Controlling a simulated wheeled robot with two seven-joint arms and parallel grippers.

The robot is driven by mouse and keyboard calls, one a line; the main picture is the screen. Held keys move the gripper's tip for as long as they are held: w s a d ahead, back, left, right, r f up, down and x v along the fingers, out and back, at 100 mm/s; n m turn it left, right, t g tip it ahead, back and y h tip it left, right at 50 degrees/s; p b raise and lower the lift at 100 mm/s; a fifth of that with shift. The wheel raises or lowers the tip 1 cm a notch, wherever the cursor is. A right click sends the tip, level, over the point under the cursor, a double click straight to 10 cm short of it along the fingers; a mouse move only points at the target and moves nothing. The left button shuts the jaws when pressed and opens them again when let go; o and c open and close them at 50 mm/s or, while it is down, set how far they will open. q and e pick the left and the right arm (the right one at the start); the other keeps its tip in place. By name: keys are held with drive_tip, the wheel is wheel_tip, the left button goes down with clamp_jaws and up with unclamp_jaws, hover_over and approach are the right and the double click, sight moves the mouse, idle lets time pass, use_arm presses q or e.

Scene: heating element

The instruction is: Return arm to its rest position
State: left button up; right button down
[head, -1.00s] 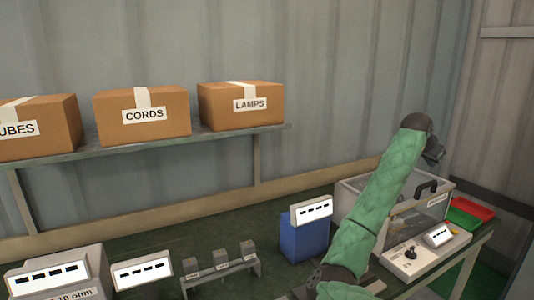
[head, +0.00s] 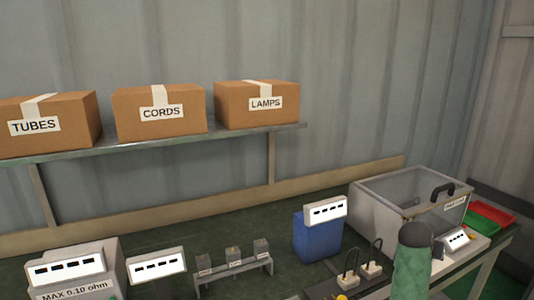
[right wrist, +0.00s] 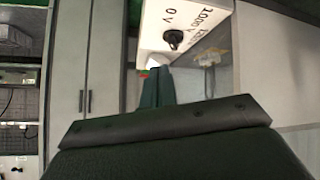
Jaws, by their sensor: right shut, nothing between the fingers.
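My right arm (head: 411,270), in a green sleeve with a dark joint at its top, stands at the lower right of the head view, in front of the clear-lidded test box (head: 400,202). Beyond the fingertips is a white panel (right wrist: 185,20) with a black knob (right wrist: 173,40) and voltage markings. My left gripper is not in view.
On the bench are a blue container (head: 312,240), a small rack (head: 233,272) with grey blocks, a socket board (head: 352,286) with plugs, and a grey meter (head: 112,258). Red and green trays (head: 490,215) lie right of the test box. Labelled cartons (head: 160,112) stand on a shelf.

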drive_tip(key=s+a+f+n+y, duration=0.4)
drive_tip(key=s+a+f+n, duration=0.2)
drive_tip(key=s+a+f, duration=1.15)
drive_tip(key=s+a+f+n+g+y, duration=0.1)
drive_tip(key=s+a, duration=0.3)
drive_tip(key=s, duration=0.4)
drive_tip(key=s+a+f+n+y, duration=0.2)
drive_tip(key=s+a, duration=0.3)
drive_tip(key=s, duration=0.2)
drive_tip(key=s+a+f+n+g+y, duration=0.1)
drive_tip(key=s+a, duration=0.3)
drive_tip(key=s, duration=0.4)
drive_tip(key=s+a+f+g, duration=0.1)
drive_tip(key=a+f, duration=0.1)
drive_tip(key=f, duration=0.7)
drive_tip(key=s+a+f+g+y, duration=0.1)
drive_tip(key=a+f, duration=0.2)
drive_tip(key=f, duration=0.7)
drive_tip(key=shift+a, duration=0.35)
drive_tip(key=shift+w, duration=0.15)
drive_tip(key=shift+d, duration=0.15)
